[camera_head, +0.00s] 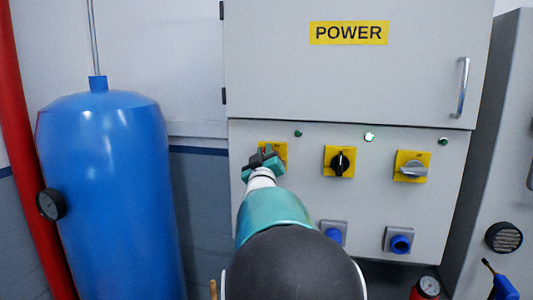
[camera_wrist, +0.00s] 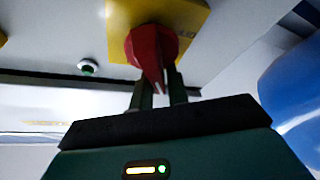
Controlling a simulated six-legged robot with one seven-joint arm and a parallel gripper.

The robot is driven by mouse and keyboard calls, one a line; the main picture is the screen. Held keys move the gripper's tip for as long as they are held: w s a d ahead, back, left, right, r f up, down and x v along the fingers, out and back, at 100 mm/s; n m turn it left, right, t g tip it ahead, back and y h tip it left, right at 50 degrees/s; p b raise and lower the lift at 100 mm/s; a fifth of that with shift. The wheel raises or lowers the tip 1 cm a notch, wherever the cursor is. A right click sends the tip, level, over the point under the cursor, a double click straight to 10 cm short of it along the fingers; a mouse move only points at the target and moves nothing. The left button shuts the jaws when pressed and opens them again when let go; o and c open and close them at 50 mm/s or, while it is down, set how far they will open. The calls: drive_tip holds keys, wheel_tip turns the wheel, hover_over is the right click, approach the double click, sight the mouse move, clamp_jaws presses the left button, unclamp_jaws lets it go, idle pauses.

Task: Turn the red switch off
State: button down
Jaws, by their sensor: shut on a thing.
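The red switch (camera_wrist: 150,47) is a rotary knob on a yellow plate (camera_wrist: 178,12), seen upside down in the wrist view. My gripper (camera_wrist: 160,84) is shut on the narrow end of its red handle, one finger on each side. In the head view the yellow plate (camera_head: 280,148) is the leftmost of three on the grey panel. There my gripper (camera_head: 264,160) is in front of it and hides the red knob. The markings beside the knob are too blurred to tell the switch position.
A black switch (camera_head: 340,162) and a grey switch (camera_head: 411,170) sit to the right. Blue sockets (camera_head: 400,243) are below. A blue tank (camera_head: 110,190) stands left; a cabinet door (camera_head: 350,75) is above.

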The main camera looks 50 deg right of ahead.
drive_tip(key=f+n+y, duration=0.1)
drive_tip(key=n, duration=0.3)
drive_tip(key=f+n+y, duration=0.1)
drive_tip(key=n+y, duration=0.1)
drive_tip(key=n, duration=0.3)
drive_tip(key=f+n+y, duration=0.1)
drive_tip(key=n+y, duration=0.1)
drive_tip(key=n, duration=0.2)
drive_tip(key=shift+w+n, duration=0.3)
drive_tip(key=shift+w, duration=0.05)
drive_tip(key=c, duration=1.4)
unclamp_jaws()
drive_tip(key=shift+r, duration=0.1)
drive_tip(key=shift+o, duration=0.2)
drive_tip(key=shift+r, duration=0.1)
drive_tip(key=shift+a, duration=0.15)
